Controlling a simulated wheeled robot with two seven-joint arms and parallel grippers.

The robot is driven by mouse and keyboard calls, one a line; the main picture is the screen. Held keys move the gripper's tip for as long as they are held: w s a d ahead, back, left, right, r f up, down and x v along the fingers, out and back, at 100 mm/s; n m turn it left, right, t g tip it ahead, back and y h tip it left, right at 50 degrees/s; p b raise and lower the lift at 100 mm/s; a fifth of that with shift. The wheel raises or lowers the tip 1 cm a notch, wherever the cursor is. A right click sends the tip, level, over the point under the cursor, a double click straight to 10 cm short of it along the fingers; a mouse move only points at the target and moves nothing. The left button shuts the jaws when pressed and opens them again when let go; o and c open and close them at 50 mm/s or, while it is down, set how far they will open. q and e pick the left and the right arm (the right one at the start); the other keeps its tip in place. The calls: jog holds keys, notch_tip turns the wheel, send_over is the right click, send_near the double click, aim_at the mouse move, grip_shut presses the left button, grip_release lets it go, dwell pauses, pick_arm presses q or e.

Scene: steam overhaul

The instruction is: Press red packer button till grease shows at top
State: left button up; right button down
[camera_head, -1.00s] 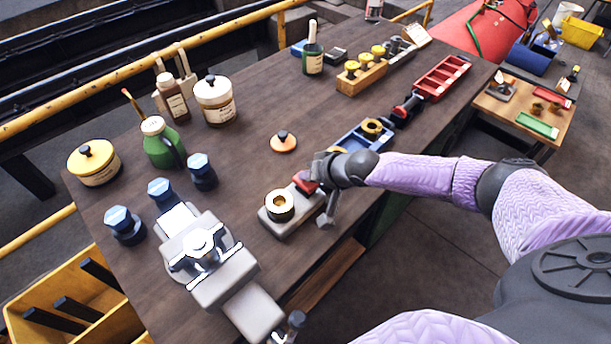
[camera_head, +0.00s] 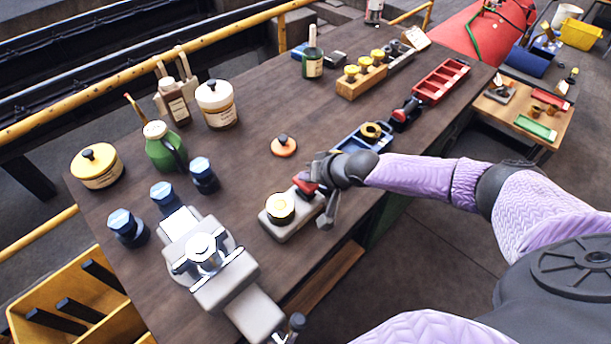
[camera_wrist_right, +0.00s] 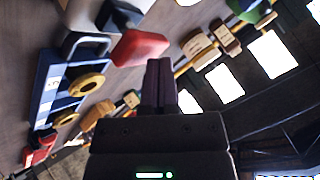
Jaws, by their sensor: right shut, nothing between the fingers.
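The packer (camera_head: 291,228) is a grey base near the front edge of the bench, with a round cup (camera_head: 281,208) on its left end. The cup's top looks filled with something pale cream inside a dark rim. The red button (camera_head: 305,184) is at the packer's far right end, partly hidden by my right gripper (camera_head: 316,178). My right gripper is shut and empty, at the button; exact contact is hidden. In the right wrist view the red button (camera_wrist_right: 140,47) shows beside the shut fingertips (camera_wrist_right: 158,65). My left gripper is not in view.
A grey vise-like fixture (camera_head: 205,250) stands left of the packer, near blue-capped jars (camera_head: 203,174). A blue tray (camera_head: 356,138) with brass rings lies beyond my right gripper. An orange lid (camera_head: 284,146) lies behind the packer. The bench middle is mostly clear.

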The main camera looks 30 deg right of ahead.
jog(key=shift+r+p, duration=0.3)
jog(key=shift+r, duration=0.35)
notch_tip(320, 180, up, 5)
jog(key=p, duration=0.5)
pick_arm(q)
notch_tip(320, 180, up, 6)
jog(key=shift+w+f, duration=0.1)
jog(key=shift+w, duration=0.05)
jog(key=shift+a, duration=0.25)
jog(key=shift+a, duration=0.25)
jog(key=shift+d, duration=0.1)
